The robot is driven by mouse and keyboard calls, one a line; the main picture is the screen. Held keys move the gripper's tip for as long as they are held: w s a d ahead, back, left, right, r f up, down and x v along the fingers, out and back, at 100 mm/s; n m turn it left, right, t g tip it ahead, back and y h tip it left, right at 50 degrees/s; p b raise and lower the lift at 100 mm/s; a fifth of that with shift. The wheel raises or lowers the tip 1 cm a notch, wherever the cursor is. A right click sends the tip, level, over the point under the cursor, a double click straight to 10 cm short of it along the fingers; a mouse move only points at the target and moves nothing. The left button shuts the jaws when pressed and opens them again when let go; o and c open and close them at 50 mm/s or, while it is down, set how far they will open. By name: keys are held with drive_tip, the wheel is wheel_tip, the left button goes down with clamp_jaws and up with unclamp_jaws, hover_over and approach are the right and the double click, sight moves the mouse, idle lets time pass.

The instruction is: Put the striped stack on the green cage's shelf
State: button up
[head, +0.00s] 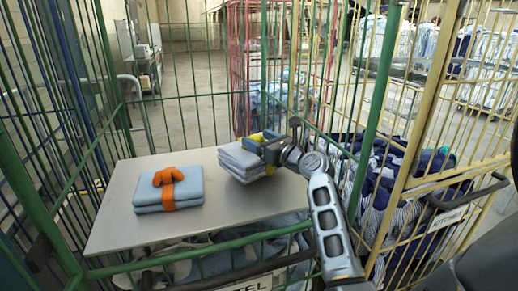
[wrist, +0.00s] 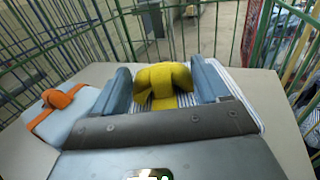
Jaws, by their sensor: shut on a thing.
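The striped stack (head: 240,158) is folded grey-white striped cloth with a yellow band and bow (head: 257,140). It is over the right part of the green cage's grey shelf (head: 110,215), slightly tilted; I cannot tell whether it touches the board. My gripper (head: 266,151) is shut on it from the right. In the wrist view my gripper (wrist: 166,88) has one finger on each side of the yellow bow (wrist: 166,80), and striped cloth (wrist: 244,104) shows beyond the right finger. The stack's underside is hidden.
A light blue stack with an orange band and bow (head: 168,190) lies on the shelf's left part. Green cage bars surround the shelf. A yellow cage (head: 400,220) with dark and striped cloth stands at right, a red cage (head: 238,70) behind. Bare shelf lies between the stacks.

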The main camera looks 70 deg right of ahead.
drive_tip(key=shift+f, duration=1.05)
drive_tip(key=shift+f, duration=0.15)
drive_tip(key=o, duration=1.7)
drive_tip(key=shift+o, duration=0.2)
drive_tip(key=b+v, duration=0.1)
drive_tip(key=v, duration=1.1)
